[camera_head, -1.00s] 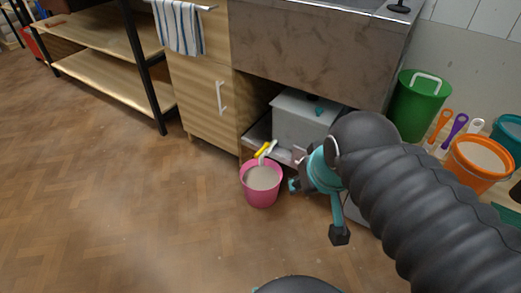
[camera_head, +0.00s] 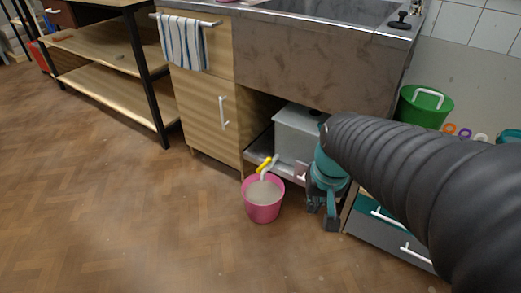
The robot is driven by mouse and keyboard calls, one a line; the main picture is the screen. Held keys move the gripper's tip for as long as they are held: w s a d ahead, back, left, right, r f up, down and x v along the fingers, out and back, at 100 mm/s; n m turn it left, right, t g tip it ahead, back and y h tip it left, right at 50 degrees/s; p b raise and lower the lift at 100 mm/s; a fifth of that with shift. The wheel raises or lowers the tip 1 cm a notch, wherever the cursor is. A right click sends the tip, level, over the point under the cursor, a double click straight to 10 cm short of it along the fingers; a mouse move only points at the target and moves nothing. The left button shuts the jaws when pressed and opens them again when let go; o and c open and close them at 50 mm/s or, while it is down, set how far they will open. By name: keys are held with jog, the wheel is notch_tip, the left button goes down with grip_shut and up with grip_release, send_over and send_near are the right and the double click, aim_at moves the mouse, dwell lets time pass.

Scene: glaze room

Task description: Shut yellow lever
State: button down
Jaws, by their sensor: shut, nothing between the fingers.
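The yellow lever (camera_head: 264,164) sits on a white tap just above the rim of a pink bucket (camera_head: 263,205). The tap comes from a grey box (camera_head: 297,134) under the sink. The bucket stands on the floor and holds a pale liquid; whether any is running from the tap is too small to tell. My gripper (camera_head: 322,218), teal and dark grey, points down to the right of the bucket, apart from the lever. It is shut and empty. My dark ribbed arm covers the right side of the view.
A wooden cabinet (camera_head: 207,118) with a striped towel (camera_head: 183,43) stands left of the sink. Drawers (camera_head: 390,237) stand to the right, partly behind my arm. A green bucket (camera_head: 424,108) is above them. The floor in front and to the left is clear.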

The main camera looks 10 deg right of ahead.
aim_at(263, 168)
jog(key=w+d+f+m+y+b, duration=0.1)
jog(key=w+d+f+m+y, duration=0.2)
jog(key=w+f+m+y, duration=1)
jog(key=w+d+f+m+t+h, duration=0.1)
jog(key=w+f+m+t+h, duration=0.1)
jog(key=w+m, duration=0.3)
jog(key=w+d+f+m+t+h, duration=0.2)
jog(key=w+m, duration=0.4)
jog(key=w, duration=0.7)
notch_tip(263, 168, down, 2)
jog(key=shift+d+f+t+h, duration=0.1)
jog(key=shift+d+t+h, duration=0.1)
jog(key=shift+t+h, duration=0.55)
jog(key=x, duration=1.4)
jog(key=shift+w+a, duration=0.1)
jog(key=shift+b, duration=0.35)
